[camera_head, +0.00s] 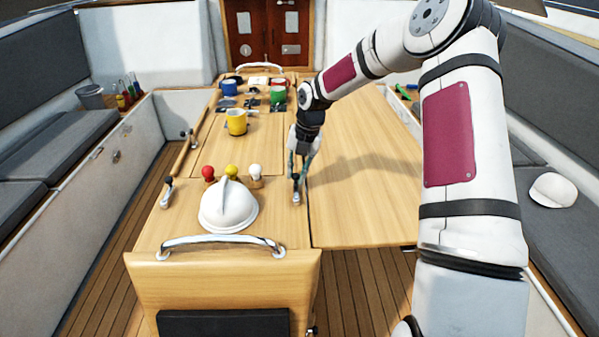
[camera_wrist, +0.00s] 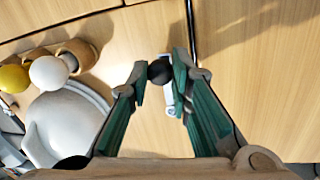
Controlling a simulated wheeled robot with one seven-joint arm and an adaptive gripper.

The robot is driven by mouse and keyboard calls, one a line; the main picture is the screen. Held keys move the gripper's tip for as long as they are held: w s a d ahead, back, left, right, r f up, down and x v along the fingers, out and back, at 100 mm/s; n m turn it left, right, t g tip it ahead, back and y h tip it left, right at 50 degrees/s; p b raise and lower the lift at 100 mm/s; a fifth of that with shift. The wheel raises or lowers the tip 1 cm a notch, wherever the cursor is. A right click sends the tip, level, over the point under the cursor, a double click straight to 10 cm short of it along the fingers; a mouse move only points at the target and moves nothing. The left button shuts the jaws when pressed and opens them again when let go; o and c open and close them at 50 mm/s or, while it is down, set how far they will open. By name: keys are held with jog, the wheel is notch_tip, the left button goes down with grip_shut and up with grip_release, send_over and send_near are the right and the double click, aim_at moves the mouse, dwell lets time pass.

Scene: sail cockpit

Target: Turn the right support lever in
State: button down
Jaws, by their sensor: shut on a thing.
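The right support lever (camera_wrist: 169,100) is a small metal lever with a black knob, set on the tabletop beside the seam of the right leaf. In the head view its metal base (camera_head: 297,199) shows just below my gripper (camera_head: 301,165). In the wrist view the black knob sits between the green-padded fingers of my gripper (camera_wrist: 159,75), which are shut on it. The fingers hide part of the lever in the head view. A similar lever with a dark handle (camera_head: 167,190) stands at the table's left edge.
A white domed object (camera_head: 229,207) stands left of my gripper, with red (camera_head: 208,173), yellow (camera_head: 231,171) and white (camera_head: 255,172) knobbed pieces behind it. The right leaf (camera_head: 375,215) lies flat and clear. A metal handrail (camera_head: 220,240) crosses the front.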

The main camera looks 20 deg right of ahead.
jog(key=shift+a, duration=0.15)
dwell(0.3)
jog(key=c, duration=1.4)
grip_release()
jog(key=shift+c, duration=0.2)
notch_tip(320, 180, up, 12)
jog(key=s+d, duration=0.1)
jog(key=d, duration=0.1)
jog(key=shift+s+a, duration=0.1)
